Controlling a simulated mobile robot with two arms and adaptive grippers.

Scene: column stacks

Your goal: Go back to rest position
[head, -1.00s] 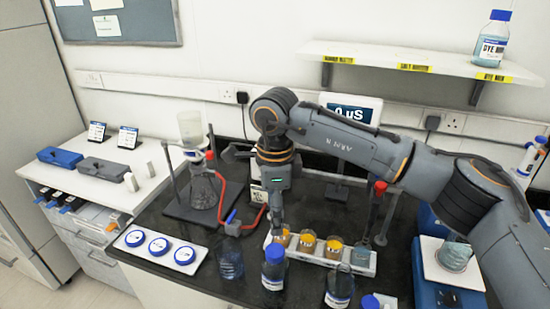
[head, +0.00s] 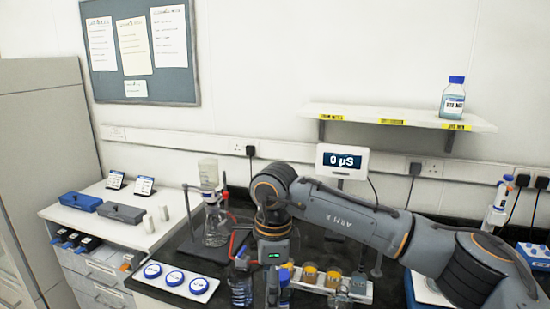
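My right arm reaches in from the right, across the black bench. Its gripper (head: 272,284) points down at the bench's front, beside a bottle with a blue cap (head: 284,276). The fingers are small and dark, and I cannot tell whether they are open or shut or touch the bottle. My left gripper is out of view.
A rack with orange-topped jars (head: 309,274) stands right of the gripper. A flask on a stand (head: 215,228) is behind left. A white tray with blue caps (head: 173,277) lies at left. A display (head: 342,161) stands behind the arm. A shelf (head: 350,112) carries a dye bottle (head: 453,98).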

